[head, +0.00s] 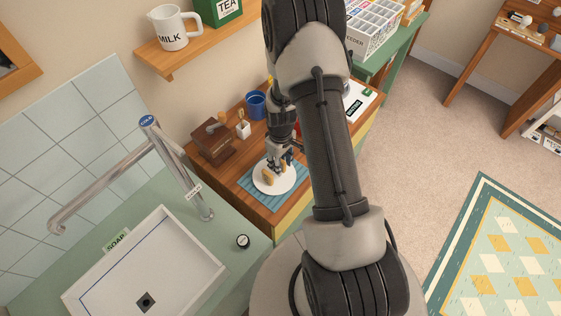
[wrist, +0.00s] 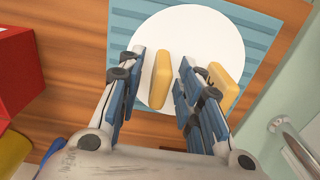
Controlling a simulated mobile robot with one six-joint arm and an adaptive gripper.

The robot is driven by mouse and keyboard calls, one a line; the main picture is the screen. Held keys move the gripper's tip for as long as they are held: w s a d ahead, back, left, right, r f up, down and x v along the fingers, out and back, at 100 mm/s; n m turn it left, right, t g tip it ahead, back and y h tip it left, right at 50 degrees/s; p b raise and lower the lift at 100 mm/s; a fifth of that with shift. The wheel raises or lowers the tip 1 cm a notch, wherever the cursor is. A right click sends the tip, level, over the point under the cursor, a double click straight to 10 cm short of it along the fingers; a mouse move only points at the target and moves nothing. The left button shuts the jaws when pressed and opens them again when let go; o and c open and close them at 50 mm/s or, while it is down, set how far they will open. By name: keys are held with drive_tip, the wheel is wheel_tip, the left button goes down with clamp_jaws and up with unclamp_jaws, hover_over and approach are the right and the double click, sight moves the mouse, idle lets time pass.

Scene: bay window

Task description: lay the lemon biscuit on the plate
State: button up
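A white plate (head: 289,185) lies on a blue striped mat on the wooden counter; the plate (wrist: 205,30) fills the top middle of the wrist view. Two yellow biscuits show over it: one biscuit (wrist: 162,80) between my fingers, and another biscuit (wrist: 225,88) just outside the right finger. I cannot tell which is the lemon one. My gripper (wrist: 162,60) is low over the plate, its blue-padded fingers apart, with gaps visible beside the middle biscuit. That biscuit appears to rest on the plate. In the head view my gripper (head: 280,163) partly hides the biscuits.
The blue mat (head: 259,199) surrounds the plate. A wooden grinder (head: 212,143), a small white pot (head: 243,129) and a blue mug (head: 256,105) stand behind it. A metal tap (head: 175,165) and sink are at left. A red box (wrist: 14,70) shows in the wrist view.

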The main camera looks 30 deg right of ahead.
drive_tip(key=shift+r, duration=0.1)
drive_tip(key=s+a+r+m+t+p, duration=0.1)
drive_tip(key=s+a+r+p, duration=0.15)
drive_tip(key=r, duration=1.35)
drive_tip(key=s+a+r+m+t+p, duration=0.15)
drive_tip(key=a+r, duration=0.25)
drive_tip(key=r, duration=1.1)
drive_tip(key=s+a+r+t, duration=0.1)
drive_tip(key=s+a+r, duration=0.2)
drive_tip(key=s+r, duration=0.2)
drive_tip(key=s+a+r+m+t, duration=0.1)
drive_tip(key=s+a+r, duration=0.2)
drive_tip(key=s+r, duration=0.3)
drive_tip(key=s, duration=0.4)
drive_tip(key=shift+s, duration=0.35)
drive_tip(key=shift+d+r, duration=0.1)
